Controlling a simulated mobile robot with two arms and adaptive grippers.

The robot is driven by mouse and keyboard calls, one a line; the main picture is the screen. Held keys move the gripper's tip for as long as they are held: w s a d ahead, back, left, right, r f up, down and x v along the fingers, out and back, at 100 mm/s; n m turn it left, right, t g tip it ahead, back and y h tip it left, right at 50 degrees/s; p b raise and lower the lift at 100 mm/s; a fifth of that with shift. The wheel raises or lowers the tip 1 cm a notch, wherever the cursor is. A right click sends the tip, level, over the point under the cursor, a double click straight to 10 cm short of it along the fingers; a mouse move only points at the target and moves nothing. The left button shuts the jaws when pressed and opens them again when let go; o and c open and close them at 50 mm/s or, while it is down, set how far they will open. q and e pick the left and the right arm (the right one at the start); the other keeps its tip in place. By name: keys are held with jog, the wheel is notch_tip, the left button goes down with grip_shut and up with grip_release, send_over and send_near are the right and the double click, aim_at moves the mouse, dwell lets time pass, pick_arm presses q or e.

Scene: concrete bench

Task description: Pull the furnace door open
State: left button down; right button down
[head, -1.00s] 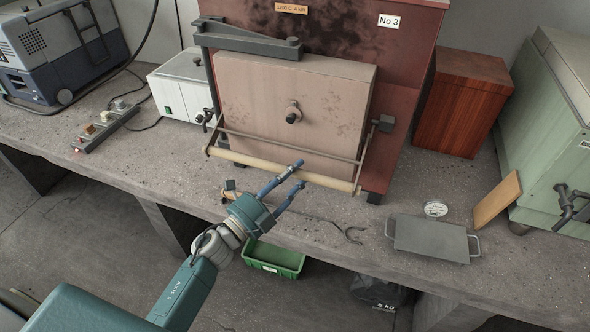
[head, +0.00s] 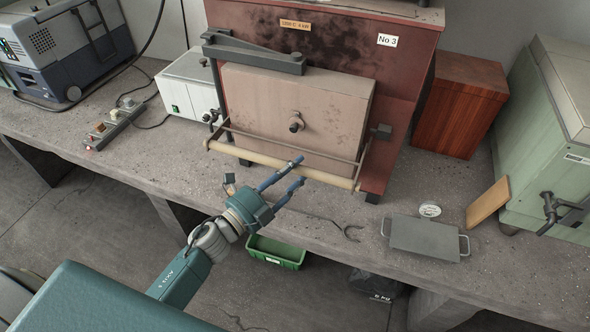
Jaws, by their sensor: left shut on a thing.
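The furnace (head: 410,120) is a dark red box with a sooty front and a "No 3" label. Its pale pinkish door (head: 260,110) fills the front, with a small round knob in the middle and a grey hinge arm along the top. I cannot tell whether the door stands slightly ajar. A pale bar handle (head: 240,154) runs across below the door on two metal rods. My left gripper (head: 297,170) reaches up from below, its blue fingers above and below the bar, shut on it right of its middle. My right gripper is not in view.
A grey two-handled tray (head: 424,238), a small round dial (head: 430,210) and a wooden board (head: 488,202) lie on the bench to the right. Tongs (head: 347,229) lie near the front edge. A white box (head: 188,88) stands left of the furnace. A green bin (head: 276,252) is below the bench edge.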

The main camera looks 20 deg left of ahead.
pick_arm(q)
jog(key=s+a+m+g+h+b, duration=0.3)
jog(key=s+a+h, duration=0.2)
jog(key=s+a, duration=0.4)
jog(key=shift+s+a+r+m+b, duration=0.15)
jog(key=shift+s+m+b, duration=0.15)
jog(key=shift+s, duration=0.45)
jog(key=c, duration=1.3)
grip_release()
